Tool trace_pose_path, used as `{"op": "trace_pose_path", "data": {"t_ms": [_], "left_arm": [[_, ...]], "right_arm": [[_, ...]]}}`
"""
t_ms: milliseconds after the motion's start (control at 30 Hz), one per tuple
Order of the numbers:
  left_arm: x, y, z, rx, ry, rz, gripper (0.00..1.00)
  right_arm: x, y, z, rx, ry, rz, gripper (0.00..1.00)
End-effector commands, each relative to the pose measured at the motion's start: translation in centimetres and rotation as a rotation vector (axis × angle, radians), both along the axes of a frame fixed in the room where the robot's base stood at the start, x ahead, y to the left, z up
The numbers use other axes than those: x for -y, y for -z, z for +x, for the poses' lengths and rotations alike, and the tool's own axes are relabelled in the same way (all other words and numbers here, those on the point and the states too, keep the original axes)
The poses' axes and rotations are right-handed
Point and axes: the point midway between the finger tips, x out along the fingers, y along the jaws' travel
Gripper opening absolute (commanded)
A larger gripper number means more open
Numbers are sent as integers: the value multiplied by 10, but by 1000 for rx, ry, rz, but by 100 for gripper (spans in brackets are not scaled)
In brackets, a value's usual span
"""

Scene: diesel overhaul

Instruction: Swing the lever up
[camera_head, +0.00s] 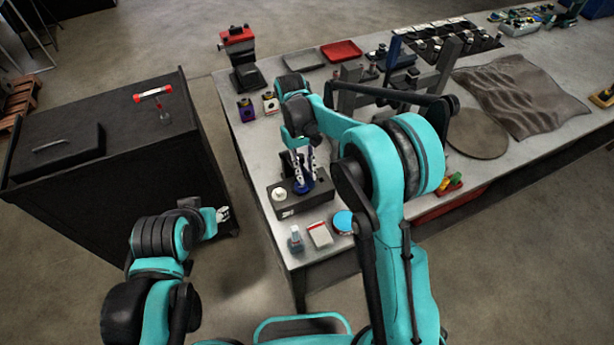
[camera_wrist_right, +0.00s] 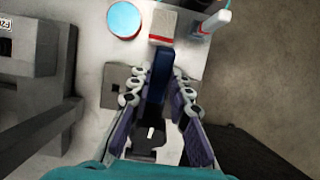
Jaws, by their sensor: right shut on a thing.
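A dark box (camera_head: 313,203) stands near the front left corner of the workbench, with a pale round knob (camera_head: 280,194) on its left part. A blue lever (camera_head: 303,188) sits at this box. My right gripper (camera_head: 302,174) points down over the box and is shut on the lever. In the right wrist view the dark blue lever (camera_wrist_right: 159,72) stands between the fingers of my right gripper (camera_wrist_right: 157,92). The lever's lower end is partly hidden by the fingers. My left gripper (camera_head: 222,214) is beside the dark cabinet, away from the box; its fingers are too small to read.
The workbench (camera_head: 278,236) has a small bottle (camera_head: 295,240), a red-and-white box (camera_head: 320,234) and a blue-topped round can (camera_head: 343,221) at its front edge. A metal frame (camera_head: 347,98) stands behind my right arm. A dark cabinet (camera_head: 150,160) is at the left, with open floor between.

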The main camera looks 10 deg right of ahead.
Motion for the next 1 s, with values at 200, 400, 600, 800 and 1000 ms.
{"op": "trace_pose_path", "data": {"t_ms": [200, 400, 600, 800, 1000], "left_arm": [[0, 0, 0, 0, 0, 0, 40], [0, 0, 0, 0, 0, 0, 40], [0, 0, 0, 0, 0, 0, 40], [0, 0, 0, 0, 0, 0, 40], [0, 0, 0, 0, 0, 0, 40]], "right_arm": [[0, 0, 0, 3, 0, 1, 32], [0, 0, 0, 3, 0, 1, 40], [0, -3, 1, 3, 0, 1, 40], [-4, -32, 12, 3, 0, 1, 40], [-9, -74, 28, 3, 0, 1, 40]]}}
